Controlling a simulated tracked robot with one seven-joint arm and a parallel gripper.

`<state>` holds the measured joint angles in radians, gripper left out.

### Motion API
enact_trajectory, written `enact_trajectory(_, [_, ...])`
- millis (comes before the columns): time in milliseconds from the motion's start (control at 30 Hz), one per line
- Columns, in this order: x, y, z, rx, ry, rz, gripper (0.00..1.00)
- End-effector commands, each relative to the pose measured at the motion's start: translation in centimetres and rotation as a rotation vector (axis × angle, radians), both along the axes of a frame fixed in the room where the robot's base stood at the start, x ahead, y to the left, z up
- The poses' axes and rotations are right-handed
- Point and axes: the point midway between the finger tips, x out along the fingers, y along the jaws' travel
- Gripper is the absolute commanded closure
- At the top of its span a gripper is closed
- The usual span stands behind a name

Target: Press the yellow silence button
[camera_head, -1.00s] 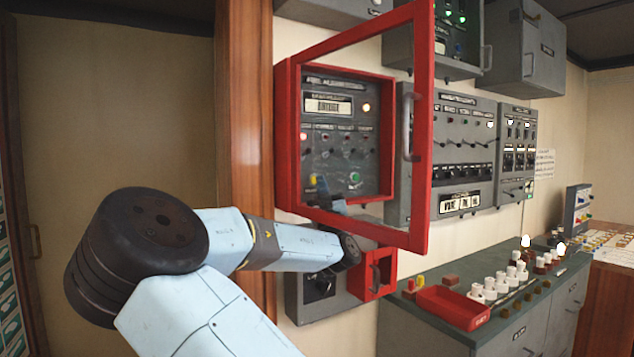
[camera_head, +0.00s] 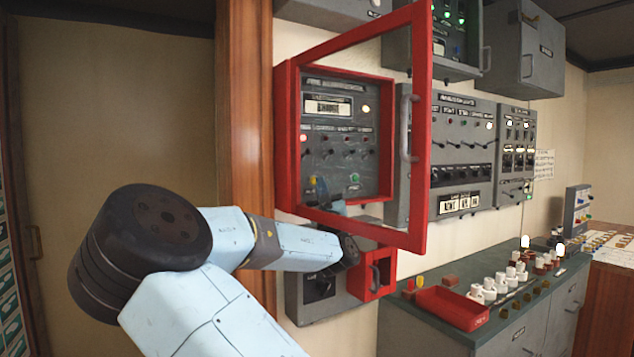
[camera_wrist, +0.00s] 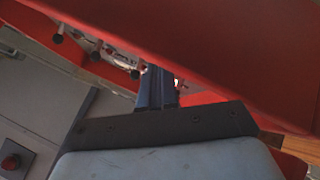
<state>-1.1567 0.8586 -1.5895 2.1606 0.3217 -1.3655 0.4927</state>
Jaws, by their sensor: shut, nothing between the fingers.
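The yellow button (camera_head: 313,181) is at the lower left of the grey alarm panel (camera_head: 345,165), inside a red-framed cabinet. A green button (camera_head: 354,178) is to its right. The cabinet's red-framed door (camera_head: 420,120) stands open. My gripper (camera_head: 323,187) is shut and empty, its fingers inside the cabinet just right of and below the yellow button. I cannot tell whether they touch it. In the wrist view my gripper (camera_wrist: 158,75) points toward the panel's black knobs (camera_wrist: 97,50); the yellow button does not show there.
The open door's frame crosses close in front of my wrist. A small red box (camera_head: 373,275) is below the cabinet. A counter with a red tray (camera_head: 453,308) and several white pieces is at the right. A wooden post (camera_head: 245,120) stands left of the cabinet.

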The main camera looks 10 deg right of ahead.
Motion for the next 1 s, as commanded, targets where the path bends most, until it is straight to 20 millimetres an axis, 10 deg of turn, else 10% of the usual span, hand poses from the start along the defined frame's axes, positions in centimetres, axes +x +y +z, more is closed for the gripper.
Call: enact_trajectory(1000, [1.6,0.1,0.6,-0.003,-0.011,0.001,1.00])
